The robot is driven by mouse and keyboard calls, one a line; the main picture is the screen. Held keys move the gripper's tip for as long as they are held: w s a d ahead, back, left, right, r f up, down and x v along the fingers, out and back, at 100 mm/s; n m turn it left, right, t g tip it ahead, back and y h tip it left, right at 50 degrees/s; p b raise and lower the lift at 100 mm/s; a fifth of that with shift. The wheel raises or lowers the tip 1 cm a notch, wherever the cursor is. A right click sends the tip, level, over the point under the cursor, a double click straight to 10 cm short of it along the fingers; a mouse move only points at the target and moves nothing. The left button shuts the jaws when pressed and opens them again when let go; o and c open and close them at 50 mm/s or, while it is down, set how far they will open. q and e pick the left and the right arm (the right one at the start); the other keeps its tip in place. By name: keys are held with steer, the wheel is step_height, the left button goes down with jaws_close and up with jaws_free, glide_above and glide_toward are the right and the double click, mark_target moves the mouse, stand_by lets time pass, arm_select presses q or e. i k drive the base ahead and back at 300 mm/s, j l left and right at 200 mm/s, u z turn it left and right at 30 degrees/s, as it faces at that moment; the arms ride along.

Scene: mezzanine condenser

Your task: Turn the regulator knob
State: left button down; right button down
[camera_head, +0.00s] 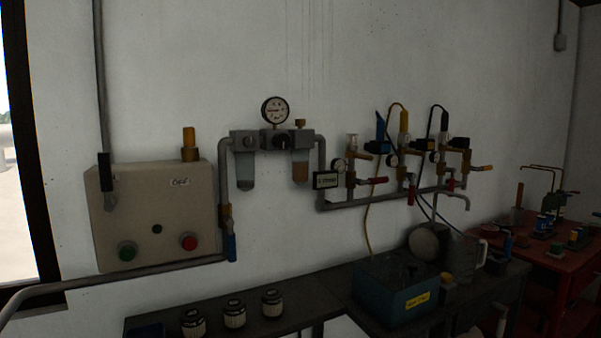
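An air filter-regulator unit (272,141) is mounted on the pale wall near the middle of the head view. A round white-faced gauge (275,110) stands on top of it. A small dark knob (300,124) sticks up at the unit's right part and looks like the regulator knob. Two bowls hang below the unit: a clear greyish one (246,170) at the left and a brownish one (300,172) at the right. Neither of my grippers shows in this view, and nothing touches the unit.
A beige control box (155,240) with green and red buttons is at the left. Pipes with several valves (372,181) run right of the unit. Below, a dark bench (300,292) holds several canisters, a teal box (375,290) and a clear jug (465,255). A red table (545,255) is at the right.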

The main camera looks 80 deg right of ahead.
mark_target(280, 140)
steer(key=z, duration=2.8)
